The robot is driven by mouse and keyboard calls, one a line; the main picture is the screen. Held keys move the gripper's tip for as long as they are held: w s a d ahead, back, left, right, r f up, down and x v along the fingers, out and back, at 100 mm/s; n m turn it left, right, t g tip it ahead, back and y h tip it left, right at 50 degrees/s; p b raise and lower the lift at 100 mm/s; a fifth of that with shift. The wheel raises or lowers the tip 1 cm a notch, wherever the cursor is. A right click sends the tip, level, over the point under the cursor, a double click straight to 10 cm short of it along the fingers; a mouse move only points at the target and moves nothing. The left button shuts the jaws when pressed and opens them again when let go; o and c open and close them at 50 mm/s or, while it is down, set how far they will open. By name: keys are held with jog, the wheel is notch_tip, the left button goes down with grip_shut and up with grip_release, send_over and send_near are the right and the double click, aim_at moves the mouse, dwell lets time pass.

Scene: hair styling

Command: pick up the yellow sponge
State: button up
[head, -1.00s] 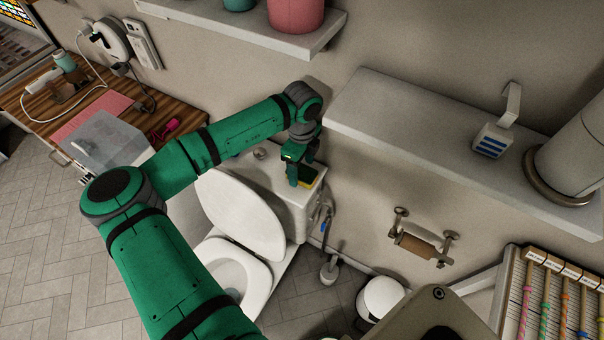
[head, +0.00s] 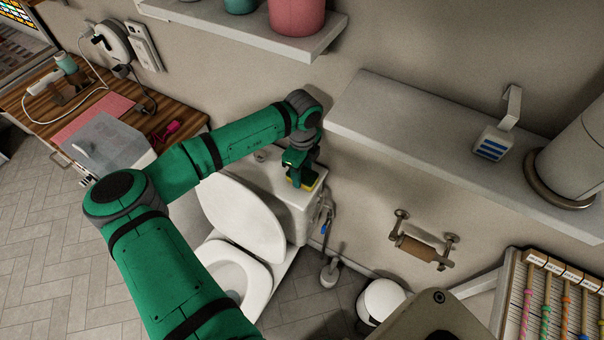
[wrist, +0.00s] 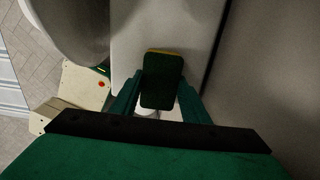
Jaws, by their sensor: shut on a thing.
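The yellow sponge (head: 309,184) with a dark green top is on the toilet tank at the wall. In the wrist view the sponge (wrist: 161,80) lies between the two green fingers, its dark side up and a thin yellow edge at its far end. My gripper (head: 301,180) points down at the tank top and is shut on the sponge. It also shows in the wrist view (wrist: 160,92). My gripper hides part of the sponge in the head view. I cannot tell whether the sponge still touches the tank.
The toilet tank (head: 290,207) stands behind the raised toilet lid (head: 243,218). A wall ledge (head: 420,140) is to the right of my gripper, and a shelf (head: 240,30) with pots is above. A wooden counter (head: 180,120) is to the left.

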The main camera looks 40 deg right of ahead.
jog(key=shift+r, duration=0.5)
notch_tip(320, 180, up, 2)
jog(key=shift+r, duration=0.15)
jog(key=s+a+r, duration=0.6)
jog(key=a+r, duration=0.3)
jog(key=a, duration=0.3)
jog(key=shift+a+r, duration=0.3)
jog(key=shift+r, duration=0.05)
jog(key=shift+s, duration=0.1)
jog(key=shift+o, duration=1.4)
jog(key=shift+c, duration=0.6)
